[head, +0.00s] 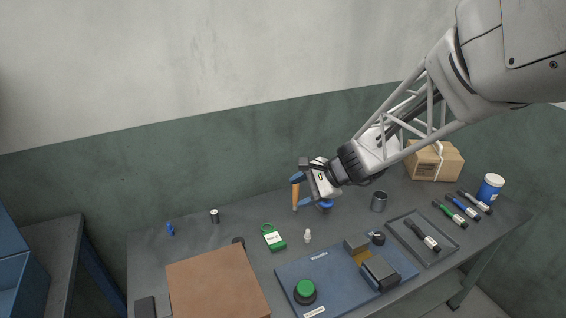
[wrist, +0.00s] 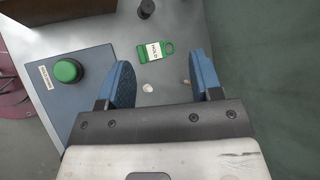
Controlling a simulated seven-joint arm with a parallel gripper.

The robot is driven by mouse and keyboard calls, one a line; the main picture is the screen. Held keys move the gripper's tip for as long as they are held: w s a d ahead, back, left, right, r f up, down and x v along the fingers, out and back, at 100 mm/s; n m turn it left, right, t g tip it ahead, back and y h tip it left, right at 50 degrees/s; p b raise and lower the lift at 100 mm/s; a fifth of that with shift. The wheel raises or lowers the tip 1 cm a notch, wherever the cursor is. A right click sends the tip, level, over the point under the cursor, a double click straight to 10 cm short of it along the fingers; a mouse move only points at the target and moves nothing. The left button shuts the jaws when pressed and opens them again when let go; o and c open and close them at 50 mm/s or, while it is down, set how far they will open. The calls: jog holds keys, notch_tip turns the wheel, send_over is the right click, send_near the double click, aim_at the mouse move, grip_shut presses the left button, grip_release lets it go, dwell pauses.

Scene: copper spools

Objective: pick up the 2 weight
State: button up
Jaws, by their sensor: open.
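No "2" marking is legible in either view, so I cannot tell for certain which object is the 2 weight. A small pale upright piece (head: 308,237) stands on the table between the green HOLD tag and the blue mat. A small pale piece (wrist: 148,88) also shows beside the left finger in the wrist view. A small dark cylinder with a light top (head: 215,216) stands at the back left, and a dark round piece (head: 238,241) sits by the brown board. My gripper (head: 310,203) is open and empty above the table, its blue fingers apart (wrist: 161,64).
The green HOLD tag (head: 273,238) lies left of the pale piece. The blue mat (head: 335,280) carries a green button (head: 305,290) and dark blocks. The brown board (head: 215,285) is front left.

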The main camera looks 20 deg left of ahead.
jog(key=w+a+f+m+y, duration=0.1)
jog(key=w+a+f+m, duration=0.1)
jog(key=a+f, duration=0.45)
jog(key=w+a+f+m+y, duration=0.2)
jog(key=w+a+f+m, duration=0.15)
jog(key=a, duration=0.55)
jog(key=m+t+y, duration=0.1)
jog(key=m, duration=0.4)
send_near(215, 217)
jog(key=shift+n, duration=0.25)
jog(key=x, duration=0.2)
jog(key=w+x, duration=0.1)
jog(key=x, duration=0.1)
jog(key=shift+a, duration=0.4)
jog(key=shift+a+f, duration=0.1)
jog(key=shift+x, duration=1.15)
jog(key=shift+a+f, duration=0.1)
jog(key=shift+x, duration=2.45)
jog(key=shift+c, duration=0.2)
